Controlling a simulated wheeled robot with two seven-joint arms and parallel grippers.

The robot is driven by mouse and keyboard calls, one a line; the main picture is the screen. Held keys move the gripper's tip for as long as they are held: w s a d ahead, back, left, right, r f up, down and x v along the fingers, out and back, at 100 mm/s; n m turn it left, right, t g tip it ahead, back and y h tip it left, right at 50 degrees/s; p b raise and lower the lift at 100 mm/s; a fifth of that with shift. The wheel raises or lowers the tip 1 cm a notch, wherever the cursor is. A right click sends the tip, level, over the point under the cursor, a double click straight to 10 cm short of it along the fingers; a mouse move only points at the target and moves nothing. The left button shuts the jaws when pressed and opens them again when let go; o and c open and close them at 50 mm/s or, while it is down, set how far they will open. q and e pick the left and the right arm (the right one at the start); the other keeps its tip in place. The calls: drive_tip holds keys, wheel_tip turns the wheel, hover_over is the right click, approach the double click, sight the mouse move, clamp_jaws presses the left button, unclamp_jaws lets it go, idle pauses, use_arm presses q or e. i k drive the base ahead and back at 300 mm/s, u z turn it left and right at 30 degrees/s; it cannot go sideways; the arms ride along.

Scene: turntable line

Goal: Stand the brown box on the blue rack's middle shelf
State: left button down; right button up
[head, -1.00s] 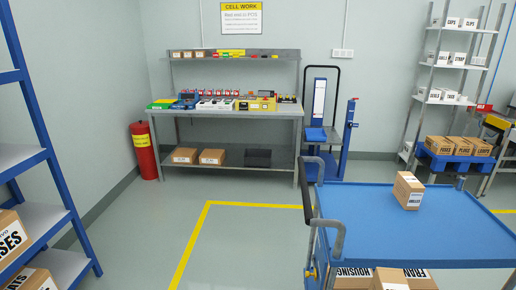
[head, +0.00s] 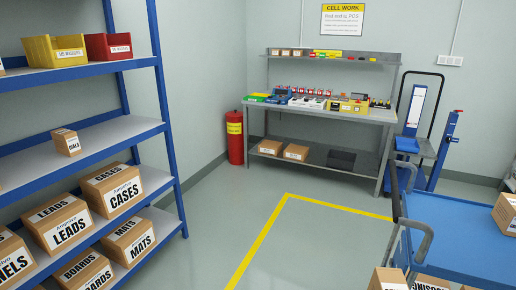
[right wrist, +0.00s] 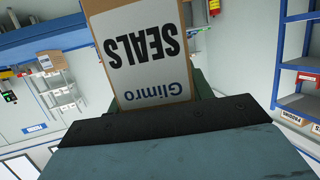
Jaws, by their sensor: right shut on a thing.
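A brown box (right wrist: 139,50) with a white label reading SEALS shows upside down in the right wrist view. My right gripper (right wrist: 165,110) is shut on it, and the fingertips are largely hidden. Neither gripper shows in the head view. The blue rack (head: 166,120) stands at the left of the head view. Its middle shelf (head: 118,134) holds a small brown DIALS box (head: 66,142) toward the left, with bare grey surface to the right of it. Blue shelving also shows at the right of the right wrist view (right wrist: 300,103).
The rack's upper shelf holds a yellow bin (head: 54,51) and a red bin (head: 108,46). Lower shelves hold larger boxes, including CASES (head: 112,188). A blue cart (head: 455,235) with a box (head: 507,212) stands at right. Floor between rack and cart is clear.

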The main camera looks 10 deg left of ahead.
sight(98, 141)
drive_tip(key=u, duration=0.75)
drive_tip(key=i, duration=2.5)
drive_tip(key=u, duration=0.9)
